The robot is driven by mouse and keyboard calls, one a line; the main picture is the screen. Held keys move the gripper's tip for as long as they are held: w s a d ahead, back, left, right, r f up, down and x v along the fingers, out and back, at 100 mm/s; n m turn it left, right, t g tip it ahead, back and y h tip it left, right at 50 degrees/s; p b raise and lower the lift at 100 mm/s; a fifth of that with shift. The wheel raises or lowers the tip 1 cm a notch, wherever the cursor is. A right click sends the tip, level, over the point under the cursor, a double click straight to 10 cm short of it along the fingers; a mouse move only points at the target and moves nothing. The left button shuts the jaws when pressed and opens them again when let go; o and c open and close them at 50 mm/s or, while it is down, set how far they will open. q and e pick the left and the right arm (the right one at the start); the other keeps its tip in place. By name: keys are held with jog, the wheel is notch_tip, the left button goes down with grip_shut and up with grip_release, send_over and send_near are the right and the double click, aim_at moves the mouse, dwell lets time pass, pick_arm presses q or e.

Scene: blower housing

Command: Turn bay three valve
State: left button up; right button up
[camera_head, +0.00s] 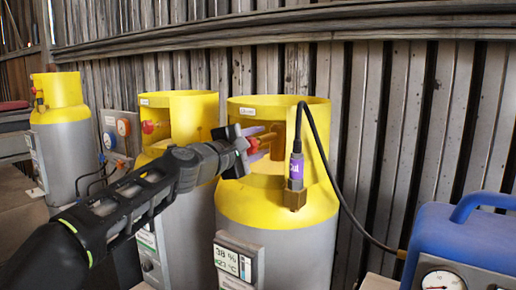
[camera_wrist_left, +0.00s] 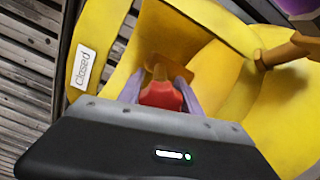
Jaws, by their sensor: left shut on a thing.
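A grey cylinder with a yellow collar (camera_head: 275,204) stands in the middle right of the head view. Inside its collar is a red valve handle (camera_wrist_left: 160,95), seen in the left wrist view between my purple fingers. My left gripper (camera_head: 262,142) reaches into the collar from the left and is shut on this red handle (camera_head: 252,146). In the left wrist view the left gripper (camera_wrist_left: 157,92) has a finger on each side of the handle. A white tag (camera_wrist_left: 84,67) on the collar reads "Closed". My right gripper is not in view.
A hose with a purple-labelled fitting (camera_head: 296,172) runs from this cylinder to a blue machine (camera_head: 462,240) at right. A display (camera_head: 236,262) is on the cylinder front. Other yellow-topped cylinders stand behind (camera_head: 188,114) and far left (camera_head: 60,92). A corrugated wall (camera_head: 390,110) closes the back.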

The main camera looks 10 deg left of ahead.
pick_arm(q)
jog(key=m+b, duration=0.2)
jog(key=m, duration=0.3)
jog(key=shift+f, duration=0.1)
jog(key=shift+m, duration=0.3)
jog(key=o, duration=1.4)
jog(key=shift+c, duration=0.2)
jog(key=shift+s, duration=0.1)
jog(key=b+v, duration=0.3)
jog(key=v, duration=0.4)
jog(key=shift+s, duration=0.3)
jog(key=shift+a, duration=0.1)
